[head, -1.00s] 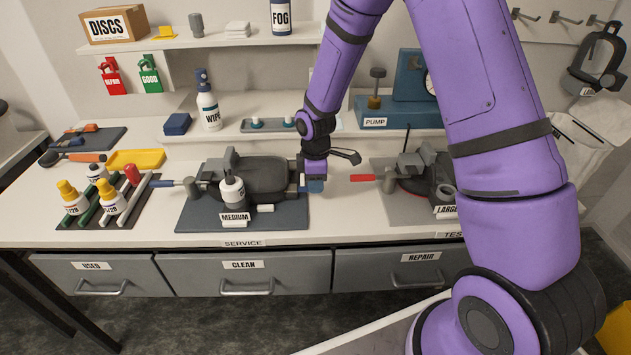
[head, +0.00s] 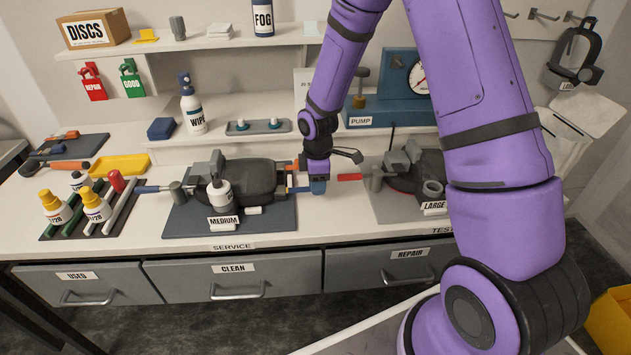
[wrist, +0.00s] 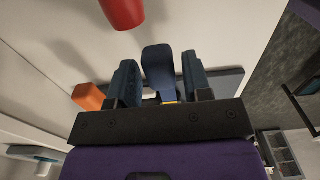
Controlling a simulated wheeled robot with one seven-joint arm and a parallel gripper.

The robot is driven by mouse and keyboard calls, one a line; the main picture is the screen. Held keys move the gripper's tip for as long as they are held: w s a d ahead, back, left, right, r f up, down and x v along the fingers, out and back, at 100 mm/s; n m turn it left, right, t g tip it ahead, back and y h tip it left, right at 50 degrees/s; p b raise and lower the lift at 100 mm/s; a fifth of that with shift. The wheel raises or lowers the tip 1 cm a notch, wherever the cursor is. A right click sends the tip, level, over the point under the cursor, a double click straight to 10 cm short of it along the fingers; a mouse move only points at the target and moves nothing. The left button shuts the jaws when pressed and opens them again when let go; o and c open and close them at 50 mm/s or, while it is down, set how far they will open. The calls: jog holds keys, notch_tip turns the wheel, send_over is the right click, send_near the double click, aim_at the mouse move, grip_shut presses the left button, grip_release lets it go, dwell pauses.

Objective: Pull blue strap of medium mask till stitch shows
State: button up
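The medium mask (head: 250,178) lies on a dark mat, its MEDIUM label facing the front. Its blue strap (head: 301,189) runs from the mask's right side to my gripper (head: 318,188). A small yellow-orange mark (wrist: 168,101) shows at the strap near the gripper body. An orange piece (head: 291,180) shows at the mask's right edge; an orange block (wrist: 90,97) lies left of the fingers.
The red handle (head: 350,177) by the large mask (head: 425,170) is just right of my gripper; its red end (wrist: 122,12) shows in the wrist view. The shelf with the blue pump (head: 390,108) is behind.

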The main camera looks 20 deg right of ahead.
jog(key=shift+o, duration=0.5)
notch_tip(320, 180, up, 11)
dwell(0.3)
jog(key=shift+f, duration=0.1)
jog(key=s+d+r+m+t, duration=0.1)
jog(key=s+r+m, duration=0.4)
jog(key=r, duration=0.4)
jog(key=s+d+r+m+t, duration=0.1)
jog(key=s+r+m+t, duration=0.1)
jog(key=s+r, duration=0.6)
jog(key=s+r+m+t, duration=0.1)
jog(key=s+r+m, duration=0.2)
jog(key=s, duration=0.4)
jog(key=s+d+r+m+t, duration=0.1)
jog(key=s+r+m, duration=0.3)
jog(key=s, duration=0.4)
jog(key=shift+s+r, duration=0.15)
jog(key=shift+r, duration=0.15)
